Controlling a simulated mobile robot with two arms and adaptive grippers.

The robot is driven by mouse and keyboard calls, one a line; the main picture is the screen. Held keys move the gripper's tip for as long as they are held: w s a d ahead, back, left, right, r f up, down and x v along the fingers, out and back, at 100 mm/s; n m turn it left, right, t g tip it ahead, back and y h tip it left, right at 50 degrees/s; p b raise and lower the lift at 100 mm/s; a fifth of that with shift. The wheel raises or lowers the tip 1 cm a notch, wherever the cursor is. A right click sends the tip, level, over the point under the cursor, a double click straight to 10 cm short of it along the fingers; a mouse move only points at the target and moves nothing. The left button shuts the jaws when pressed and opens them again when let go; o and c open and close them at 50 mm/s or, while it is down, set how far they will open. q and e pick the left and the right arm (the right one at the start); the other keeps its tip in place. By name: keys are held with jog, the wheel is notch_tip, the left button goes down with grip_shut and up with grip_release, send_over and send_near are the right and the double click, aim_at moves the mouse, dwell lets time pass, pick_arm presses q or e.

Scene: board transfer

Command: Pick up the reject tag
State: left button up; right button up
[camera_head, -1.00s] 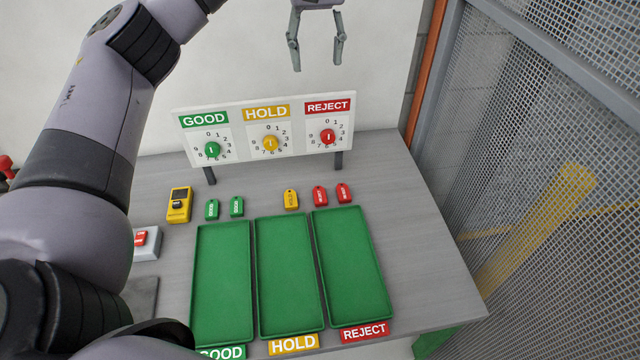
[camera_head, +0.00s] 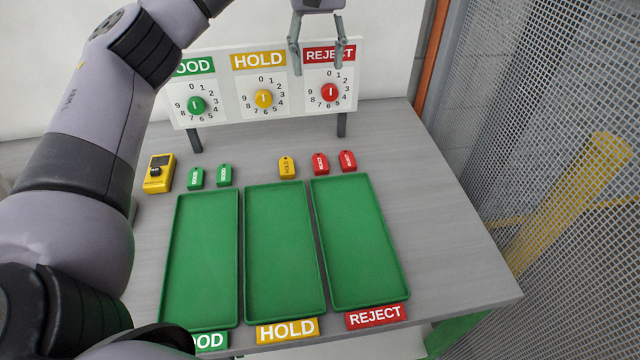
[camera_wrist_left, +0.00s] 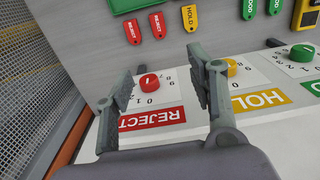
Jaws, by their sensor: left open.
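Two red reject tags lie side by side on the grey table behind the REJECT tray: the left one (camera_head: 320,163) and the right one (camera_head: 347,160). In the left wrist view they show at the top, one (camera_wrist_left: 158,25) beside the yellow tag and the other (camera_wrist_left: 131,30) further left. My left gripper (camera_head: 317,72) is open and empty, in front of the REJECT part of the dial board and above the tags. In the left wrist view its two fingers (camera_wrist_left: 165,85) stand apart with the red dial between them in the picture. My right gripper is not in view.
A yellow HOLD tag (camera_head: 287,167) and two green GOOD tags (camera_head: 210,176) lie in the same row. The dial board (camera_head: 225,100) stands behind. Three green trays, including the REJECT tray (camera_head: 357,245), lie in front. A yellow device (camera_head: 159,173) is at left; mesh fencing (camera_head: 560,150) is at right.

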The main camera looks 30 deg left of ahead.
pick_arm(q)
notch_tip(320, 180, down, 8)
jog(key=b, duration=0.5)
send_over(321, 164)
jog(key=f, duration=1.1)
jog(key=shift+w+a+f+p, duration=0.15)
jog(key=shift+a+f+p, duration=0.05)
jog(key=shift+a+p, duration=0.2)
jog(key=shift+d+f+p, duration=0.15)
jog(key=shift+f+p, duration=0.1)
jog(key=shift+f, duration=1.15)
jog(key=shift+d+f+p, duration=0.15)
jog(key=shift+f+p, duration=0.05)
jog(key=shift+f, duration=1.15)
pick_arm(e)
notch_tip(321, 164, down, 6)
pick_arm(q)
jog(key=shift+c, duration=0.2)
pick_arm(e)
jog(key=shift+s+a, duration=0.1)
pick_arm(q)
jog(key=c, duration=0.9)
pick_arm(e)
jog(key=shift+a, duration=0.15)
